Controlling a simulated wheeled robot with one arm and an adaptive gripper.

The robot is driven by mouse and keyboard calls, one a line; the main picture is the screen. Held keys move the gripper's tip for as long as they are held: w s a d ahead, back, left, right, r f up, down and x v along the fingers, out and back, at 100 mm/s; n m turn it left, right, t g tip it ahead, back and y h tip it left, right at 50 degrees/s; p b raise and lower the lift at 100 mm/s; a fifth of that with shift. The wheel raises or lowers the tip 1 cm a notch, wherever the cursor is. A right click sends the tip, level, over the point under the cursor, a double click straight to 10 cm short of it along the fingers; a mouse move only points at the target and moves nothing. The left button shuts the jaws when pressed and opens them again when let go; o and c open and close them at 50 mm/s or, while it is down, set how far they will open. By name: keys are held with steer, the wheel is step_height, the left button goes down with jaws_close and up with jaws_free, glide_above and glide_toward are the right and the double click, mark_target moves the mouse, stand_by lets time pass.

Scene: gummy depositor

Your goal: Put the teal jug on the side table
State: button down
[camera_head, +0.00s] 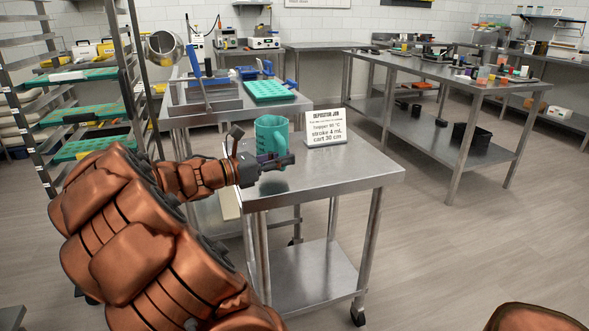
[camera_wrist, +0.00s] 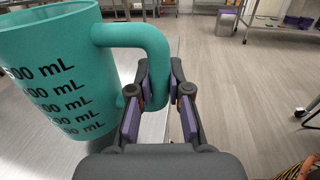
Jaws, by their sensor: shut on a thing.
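The teal jug (camera_head: 268,133) is upright at the small steel side table (camera_head: 355,172), near its left end. In the wrist view the jug (camera_wrist: 50,60) fills the left side, with black mL marks on its wall and its handle pointing right. My gripper (camera_head: 280,162) is at the jug's front; in the wrist view the gripper (camera_wrist: 158,100) has its two fingers on either side of the handle's lower part, shut on it. My gripper partly hides the jug's base in the head view, so I cannot tell whether it touches the table top.
The table's front right top is clear. Behind it is a depositor bench with a teal mould tray (camera_head: 268,90). A rack (camera_head: 85,110) with teal trays stands at the left. A long steel table (camera_head: 440,75) is at the right.

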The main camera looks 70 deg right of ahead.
steer(key=shift+s+d+f+b, duration=0.1)
steer(key=shift+s+d, duration=0.15)
steer(key=shift+d, duration=0.5)
steer(key=shift+s+d+f+b, duration=0.1)
steer(key=shift+s+d, duration=0.1)
steer(key=shift+d, duration=0.55)
steer(key=shift+s+d+b, duration=0.1)
steer(key=shift+s+d, duration=0.15)
steer(key=shift+d, duration=0.5)
step_height(320, 180, down, 4)
steer(key=shift+r+b, duration=0.25)
steer(key=shift+b, duration=0.45)
steer(key=c, duration=1.1)
jaws_free()
steer(key=shift+f, duration=0.1)
steer(key=shift+w+a+r, duration=0.2)
steer(key=shift+w+a, duration=0.05)
steer(key=p+v, duration=0.2)
steer(key=v, duration=0.9)
steer(key=shift+w+a+p, duration=0.15)
steer(key=shift+p, duration=0.15)
steer(key=shift+f, duration=0.1)
